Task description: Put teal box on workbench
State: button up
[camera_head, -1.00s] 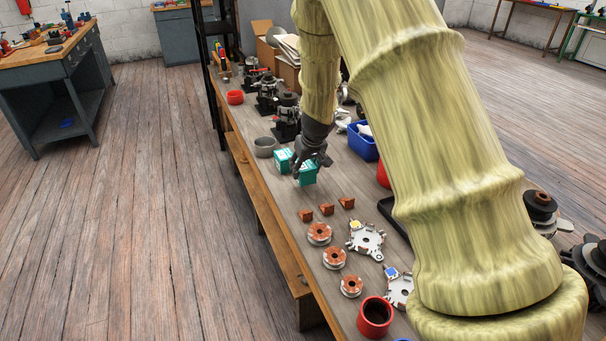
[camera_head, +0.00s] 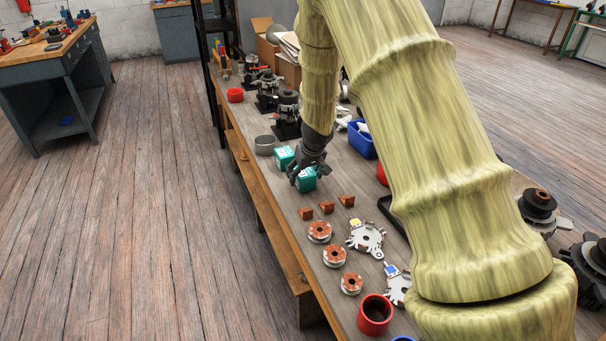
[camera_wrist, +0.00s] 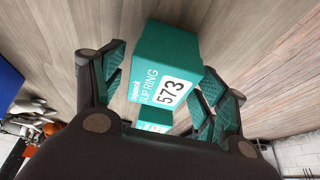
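A teal box (camera_head: 306,180) with a white label is between the fingers of my gripper (camera_head: 308,168) at the left edge of the long workbench (camera_head: 283,215). In the wrist view the teal box (camera_wrist: 167,72) reads "SLIP RING 573", and my gripper (camera_wrist: 165,85) has a finger close along each side of it. Whether the box's underside touches the bench is hidden. A second teal box (camera_head: 284,157) stands just behind it on the bench and shows small beyond it in the wrist view (camera_wrist: 154,121).
Copper-coloured wedges (camera_head: 326,207), slip rings (camera_head: 319,231) and a red cup (camera_head: 375,315) lie on the bench in front. Another workbench (camera_head: 45,58) stands far left, with open floor between.

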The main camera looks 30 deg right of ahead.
jog(key=shift+r, duration=0.15)
jog(key=v, duration=1.2)
